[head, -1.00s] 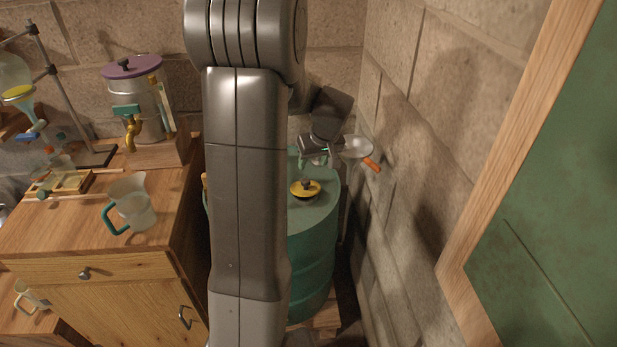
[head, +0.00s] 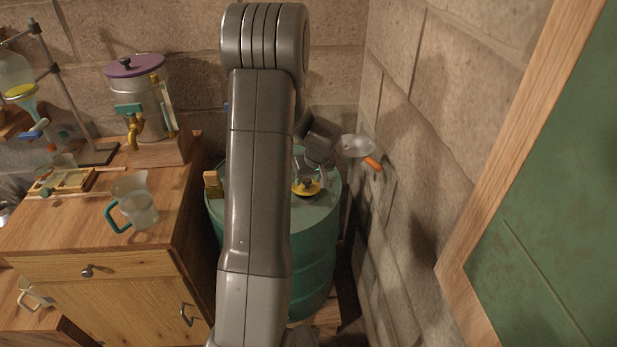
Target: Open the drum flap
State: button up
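The teal drum (head: 314,262) stands upright in the corner, partly hidden behind my arm. On its top is a yellow round flap (head: 308,189) with a dark knob; it looks flat on the drum top. My gripper (head: 306,182) is over the yellow flap with its fingers pointing down at the knob. The fingers are small and partly covered by the wrist, so I cannot tell whether they are apart or touch the knob.
A metal scoop with an orange handle (head: 372,163) is beside the stone wall at right. A wooden cabinet (head: 90,268) at left carries a jug with a teal handle (head: 133,209) and a metal urn with a purple lid (head: 136,66). A green wood-framed panel (head: 550,210) fills the right.

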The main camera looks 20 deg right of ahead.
grip_shut()
jog(key=shift+w+r, duration=0.1)
jog(key=shift+r, duration=0.05)
jog(key=r+g+p, duration=0.1)
jog(key=p, duration=0.2)
jog(key=shift+w+d+r, duration=0.1)
jog(key=shift+w, duration=0.3)
jog(key=w+g+p, duration=0.1)
jog(key=p, duration=0.1)
jog(key=r+g+y+p, duration=0.1)
jog(key=shift+w+d+g+p, duration=0.25)
jog(key=shift+w+g+p, duration=0.05)
jog(key=shift+w+p, duration=0.1)
jog(key=w+g+p, duration=0.1)
jog(key=g, duration=0.1)
jog(key=w+g+p, duration=0.1)
jog(key=shift+w+d+r+m+y+p, duration=0.3)
jog(key=shift+d+y+p, duration=0.05)
jog(key=shift+y, duration=0.05)
jog(key=shift+w+d+f+g+y, duration=0.1)
jog(key=shift+w+d+g+y, duration=0.15)
jog(key=shift+w+g, duration=0.6)
jog(key=shift+w+d+g+y, duration=0.1)
jog(key=shift+w+g+y, duration=0.15)
jog(key=shift+w+g, duration=0.6)
jog(key=shift+s+g, duration=0.15)
jog(key=shift+g, duration=0.15)
